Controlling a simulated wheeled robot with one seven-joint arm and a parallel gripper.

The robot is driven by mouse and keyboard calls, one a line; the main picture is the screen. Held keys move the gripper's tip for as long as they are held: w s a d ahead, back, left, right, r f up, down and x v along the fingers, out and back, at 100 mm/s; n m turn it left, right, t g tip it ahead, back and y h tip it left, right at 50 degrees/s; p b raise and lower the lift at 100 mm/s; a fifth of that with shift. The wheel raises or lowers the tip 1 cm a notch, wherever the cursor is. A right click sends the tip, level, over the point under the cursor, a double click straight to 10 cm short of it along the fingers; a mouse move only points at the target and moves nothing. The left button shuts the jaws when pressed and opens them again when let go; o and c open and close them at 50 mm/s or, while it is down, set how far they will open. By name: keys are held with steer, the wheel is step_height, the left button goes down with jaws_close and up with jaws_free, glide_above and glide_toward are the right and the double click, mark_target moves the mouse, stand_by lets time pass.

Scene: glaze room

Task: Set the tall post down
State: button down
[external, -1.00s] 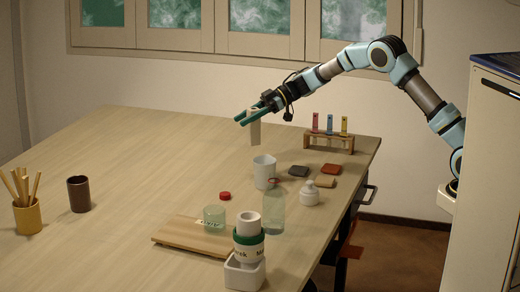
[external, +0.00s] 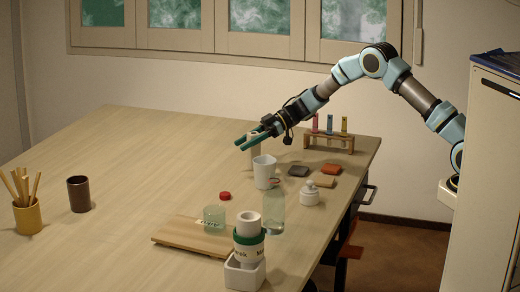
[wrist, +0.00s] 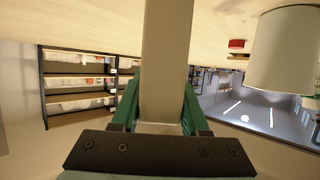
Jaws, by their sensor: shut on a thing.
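My gripper (external: 254,138) has green fingers and is shut on the tall post (external: 255,145), a pale upright block. The post hangs down from the fingers behind the white cup (external: 265,172); its lower end is hidden by the cup, so I cannot tell whether it touches the table. In the wrist view the post (wrist: 166,60) stands between the green fingers (wrist: 160,108) and runs up to the pale tabletop at the upper edge.
The white cup is close to the post and also shows in the wrist view (wrist: 285,50). A test-tube rack (external: 329,142) stands right of the gripper. The table's left is mostly free (external: 140,150).

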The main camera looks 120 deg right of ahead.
steer(key=shift+c, duration=2)
jaws_free()
